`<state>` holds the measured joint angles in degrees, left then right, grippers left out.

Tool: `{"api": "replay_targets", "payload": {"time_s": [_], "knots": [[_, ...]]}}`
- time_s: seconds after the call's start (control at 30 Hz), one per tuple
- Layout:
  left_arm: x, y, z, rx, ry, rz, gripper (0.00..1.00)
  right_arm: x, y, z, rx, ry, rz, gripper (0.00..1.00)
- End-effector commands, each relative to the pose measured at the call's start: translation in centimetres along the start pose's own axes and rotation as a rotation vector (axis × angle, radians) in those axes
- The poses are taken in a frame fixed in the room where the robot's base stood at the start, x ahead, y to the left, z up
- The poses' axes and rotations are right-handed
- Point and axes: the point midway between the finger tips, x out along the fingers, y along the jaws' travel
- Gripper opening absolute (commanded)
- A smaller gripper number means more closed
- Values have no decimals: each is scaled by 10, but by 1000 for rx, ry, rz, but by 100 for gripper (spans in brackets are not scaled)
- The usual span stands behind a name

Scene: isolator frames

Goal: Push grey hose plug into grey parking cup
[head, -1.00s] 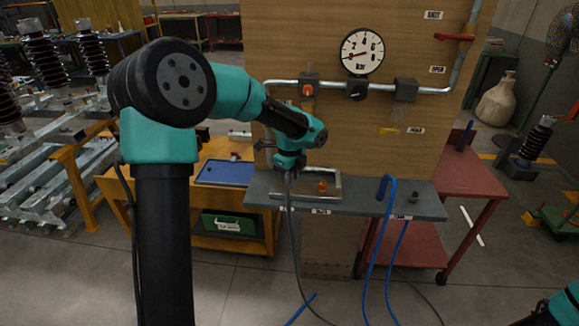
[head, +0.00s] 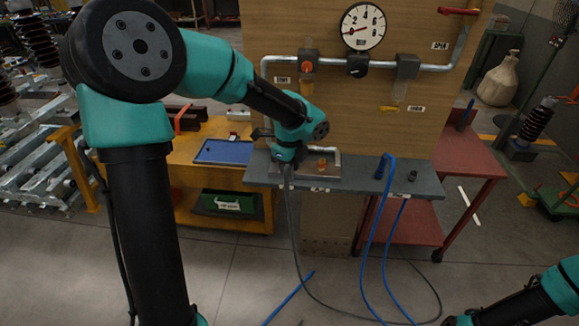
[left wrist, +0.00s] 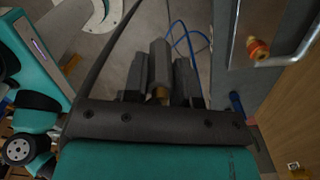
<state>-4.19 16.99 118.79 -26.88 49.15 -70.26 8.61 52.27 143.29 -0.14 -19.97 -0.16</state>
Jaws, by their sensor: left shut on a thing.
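My left gripper (head: 286,163) is shut on the grey hose plug (left wrist: 158,62), a grey cylinder between the two dark fingers in the left wrist view. In the head view the gripper is over the left part of the grey shelf, by the metal tray, and hides the plug. A grey hose (head: 292,215) hangs from it to the floor. A small dark cup-like fitting (head: 413,176) stands at the shelf's right end. I cannot tell for certain whether it is the grey parking cup. My right gripper (head: 458,320) is at the bottom edge, its fingers unclear.
The shelf (head: 345,180) carries a shallow metal tray (head: 333,172) with an orange-brass fitting (head: 322,163). A blue hose (head: 367,235) loops down from the shelf, left of the dark fitting. A wooden panel with a gauge (head: 363,27) and pipework rises behind.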

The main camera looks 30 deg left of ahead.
Motion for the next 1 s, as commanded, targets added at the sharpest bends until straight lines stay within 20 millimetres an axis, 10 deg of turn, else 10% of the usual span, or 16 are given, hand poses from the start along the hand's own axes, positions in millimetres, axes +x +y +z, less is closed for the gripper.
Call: {"api": "replay_targets", "payload": {"time_s": [1.0], "knots": [[-35,0,0,-2,0,0,3,0,0,0,0,0,0,0]]}}
